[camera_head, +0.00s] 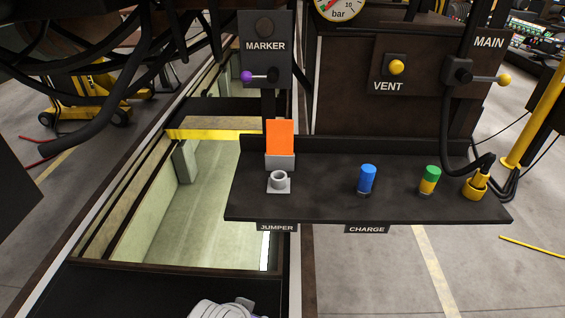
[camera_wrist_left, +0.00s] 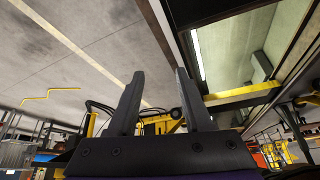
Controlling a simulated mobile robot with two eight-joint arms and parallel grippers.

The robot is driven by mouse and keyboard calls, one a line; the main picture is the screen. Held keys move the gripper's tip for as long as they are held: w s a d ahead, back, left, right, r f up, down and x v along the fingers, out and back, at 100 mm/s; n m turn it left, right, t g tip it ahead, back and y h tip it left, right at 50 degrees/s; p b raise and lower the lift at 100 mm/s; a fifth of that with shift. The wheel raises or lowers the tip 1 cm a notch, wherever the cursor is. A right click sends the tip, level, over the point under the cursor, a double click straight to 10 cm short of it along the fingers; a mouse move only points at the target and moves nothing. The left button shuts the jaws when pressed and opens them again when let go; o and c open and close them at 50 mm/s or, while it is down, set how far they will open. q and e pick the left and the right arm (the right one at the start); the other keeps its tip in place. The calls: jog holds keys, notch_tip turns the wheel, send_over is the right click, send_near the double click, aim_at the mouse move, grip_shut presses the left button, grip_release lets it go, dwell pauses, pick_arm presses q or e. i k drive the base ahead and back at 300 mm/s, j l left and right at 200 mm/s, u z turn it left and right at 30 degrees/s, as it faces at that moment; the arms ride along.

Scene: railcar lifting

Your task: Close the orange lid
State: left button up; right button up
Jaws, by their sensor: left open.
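The orange lid (camera_head: 280,137) stands upright on a grey hinge block at the left end of the dark shelf (camera_head: 320,200). In front of it is a round, open-topped grey socket (camera_head: 279,181), above the label JUMPER, so the lid is raised off the socket. My left gripper (camera_wrist_left: 159,80) shows in the left wrist view with its two dark fingers apart and nothing between them. It is away from the lid, which I cannot make out in that view. My right gripper is not in view.
The shelf also bears a blue plug (camera_head: 367,179), a green and yellow plug (camera_head: 430,180) and a yellow connector (camera_head: 476,187) with a cable. The MARKER lever (camera_head: 262,76) is above the lid. An open pit (camera_head: 220,195) lies left of the shelf.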

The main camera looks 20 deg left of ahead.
aim_at(280, 132)
jog(key=i+j, duration=0.1)
jog(key=j, duration=1.3)
